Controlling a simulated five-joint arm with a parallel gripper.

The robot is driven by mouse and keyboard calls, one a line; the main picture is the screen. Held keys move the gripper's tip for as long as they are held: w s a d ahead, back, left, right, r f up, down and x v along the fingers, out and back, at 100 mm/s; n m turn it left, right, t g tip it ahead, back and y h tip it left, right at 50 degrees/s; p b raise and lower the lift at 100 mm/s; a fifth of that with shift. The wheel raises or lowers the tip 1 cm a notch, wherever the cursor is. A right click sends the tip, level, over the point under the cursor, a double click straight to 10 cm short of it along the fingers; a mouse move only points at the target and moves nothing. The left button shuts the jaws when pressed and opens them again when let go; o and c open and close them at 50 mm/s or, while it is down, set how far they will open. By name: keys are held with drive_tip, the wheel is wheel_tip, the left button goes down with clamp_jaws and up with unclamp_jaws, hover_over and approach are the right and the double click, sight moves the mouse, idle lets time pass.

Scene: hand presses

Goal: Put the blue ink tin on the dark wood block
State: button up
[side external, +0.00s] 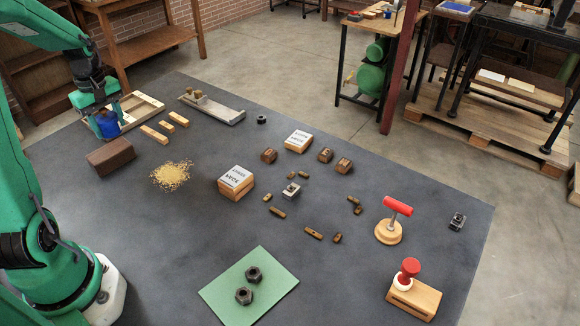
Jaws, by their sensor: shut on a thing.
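The blue ink tin (108,128) is at the upper left of the side external view. My gripper (104,118) comes down over it from above and is shut on it, its fingers partly hiding the tin. The dark wood block (111,157) lies on the grey table just below the tin in the picture, and its visible top is bare. The tin shows just behind the block; I cannot tell how high it is held or whether it touches anything.
A pale wooden frame (150,104) lies right beside the tin, with light wood strips (154,134) nearby. A pile of yellowish grains (171,176) lies right of the block. Letter blocks (236,178) stand mid-table.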

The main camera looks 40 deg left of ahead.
hover_over(109, 150)
wheel_tip(109, 150, down, 3)
drive_tip(key=shift+r, duration=0.1)
drive_tip(key=shift+f, duration=2)
drive_tip(key=shift+f, duration=0.15)
drive_tip(key=o, duration=1.2)
drive_tip(key=shift+c, duration=0.2)
wheel_tip(109, 150, up, 12)
